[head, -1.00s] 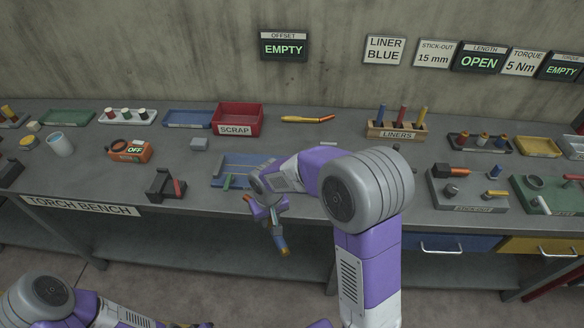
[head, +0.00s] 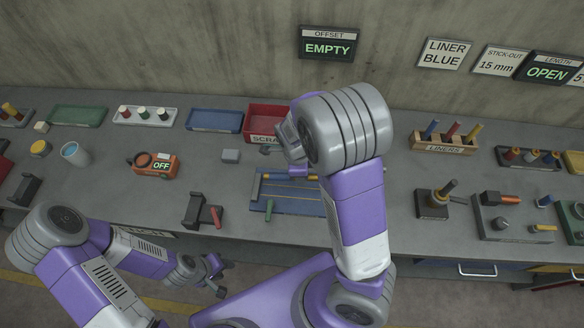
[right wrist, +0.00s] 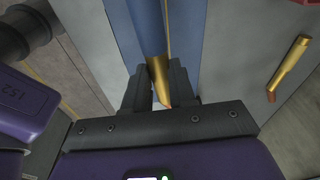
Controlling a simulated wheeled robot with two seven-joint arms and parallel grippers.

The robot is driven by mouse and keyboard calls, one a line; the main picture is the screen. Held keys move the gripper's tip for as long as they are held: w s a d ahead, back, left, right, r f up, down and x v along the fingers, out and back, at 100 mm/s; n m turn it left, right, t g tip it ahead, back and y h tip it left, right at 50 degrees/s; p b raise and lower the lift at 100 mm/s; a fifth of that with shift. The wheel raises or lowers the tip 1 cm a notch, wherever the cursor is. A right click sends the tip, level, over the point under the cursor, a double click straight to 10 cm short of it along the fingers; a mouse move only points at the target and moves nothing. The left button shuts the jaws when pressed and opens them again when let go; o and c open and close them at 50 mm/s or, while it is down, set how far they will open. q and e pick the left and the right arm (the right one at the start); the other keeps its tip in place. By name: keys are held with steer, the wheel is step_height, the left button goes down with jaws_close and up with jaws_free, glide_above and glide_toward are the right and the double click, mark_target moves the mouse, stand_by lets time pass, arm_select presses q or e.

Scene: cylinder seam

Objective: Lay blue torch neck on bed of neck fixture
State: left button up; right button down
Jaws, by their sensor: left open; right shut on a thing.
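The blue torch neck, blue with a gold end (right wrist: 160,75), is held between the fingers of my right gripper (right wrist: 160,92) in the right wrist view. The blue flat neck fixture (head: 290,205) lies on the bench in the head view. It also shows behind the neck in the right wrist view (right wrist: 194,40). The neck is over the fixture; I cannot tell whether it touches the bed. In the head view my right arm hides most of the right gripper and part of the fixture. My left gripper (head: 212,272) is open and empty in front of the bench edge.
The red scrap bin (head: 262,118) and liner rack (head: 443,145) stand further back. Another gold neck (right wrist: 290,66) lies right of the fixture in the right wrist view.

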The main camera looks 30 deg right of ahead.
steer(key=shift+w+d+m, duration=0.1)
steer(key=shift+m, duration=0.2)
steer(key=b, duration=0.1)
glide_above(302, 193)
steer(key=f, duration=0.5)
steer(key=shift+a+f, duration=0.2)
steer(key=shift+f, duration=0.05)
step_height(302, 193, down, 4)
steer(key=shift+r+b, duration=0.2)
steer(key=shift+b, duration=0.15)
steer(key=shift+f, duration=0.25)
steer(key=shift+f, duration=0.15)
steer(key=c, duration=0.9)
jaws_free()
steer(key=shift+c, duration=0.2)
